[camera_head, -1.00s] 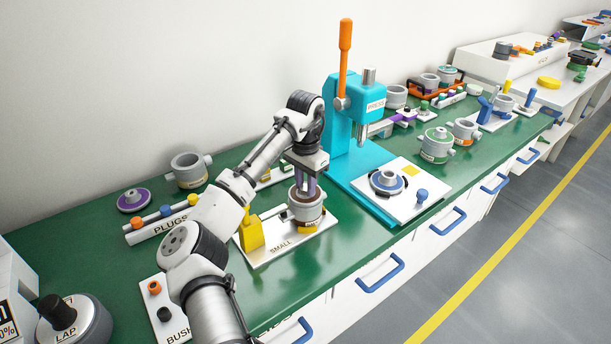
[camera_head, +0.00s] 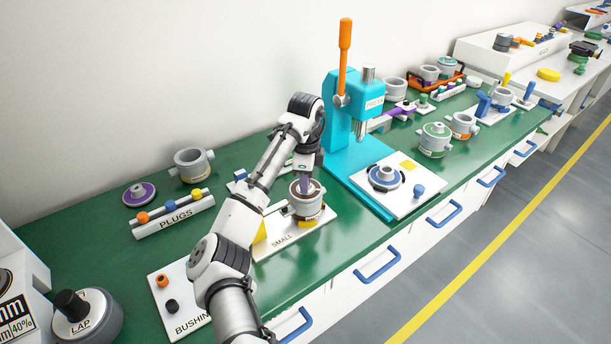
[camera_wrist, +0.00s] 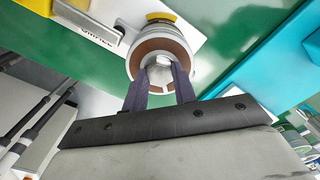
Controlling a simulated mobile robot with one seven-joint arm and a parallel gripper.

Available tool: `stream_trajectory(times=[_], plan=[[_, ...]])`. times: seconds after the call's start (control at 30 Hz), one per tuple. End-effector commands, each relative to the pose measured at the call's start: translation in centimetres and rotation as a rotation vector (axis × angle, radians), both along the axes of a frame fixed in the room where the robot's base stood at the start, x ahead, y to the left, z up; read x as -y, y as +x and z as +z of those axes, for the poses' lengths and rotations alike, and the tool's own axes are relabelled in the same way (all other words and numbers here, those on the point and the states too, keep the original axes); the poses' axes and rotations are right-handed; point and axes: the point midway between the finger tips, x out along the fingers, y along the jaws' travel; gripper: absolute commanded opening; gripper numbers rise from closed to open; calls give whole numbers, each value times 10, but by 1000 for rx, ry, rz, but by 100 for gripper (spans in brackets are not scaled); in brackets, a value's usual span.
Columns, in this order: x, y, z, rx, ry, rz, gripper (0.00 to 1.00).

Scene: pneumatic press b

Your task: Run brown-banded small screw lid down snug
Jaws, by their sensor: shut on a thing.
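The brown-banded small screw lid (camera_head: 304,190) sits on top of a grey cylindrical body (camera_head: 308,209) on the white SMALL fixture plate (camera_head: 290,239). In the wrist view the lid shows as a brown ring (camera_wrist: 147,67) with a pale central knob (camera_wrist: 160,74). My gripper (camera_head: 305,192) points down over it, its purple fingers shut on the knob. In the wrist view the fingertips (camera_wrist: 160,78) lie on either side of the knob. The lid looks level; whether a gap remains under it cannot be seen.
The yellow clamp (camera_head: 259,231) on the plate is partly hidden behind my arm. The teal press (camera_head: 350,125) with its orange lever stands just right of my gripper. The PLUGS rack (camera_head: 175,220) and BUSHING tray (camera_head: 180,300) lie left. Green bench front right of the plate is clear.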

Motion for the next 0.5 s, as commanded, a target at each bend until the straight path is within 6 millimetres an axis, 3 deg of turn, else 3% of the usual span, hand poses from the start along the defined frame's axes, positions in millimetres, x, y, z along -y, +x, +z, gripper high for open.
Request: stream_trajectory(times=[0.5], plan=[[0, 1, 4, 8, -3, -491, 4]])
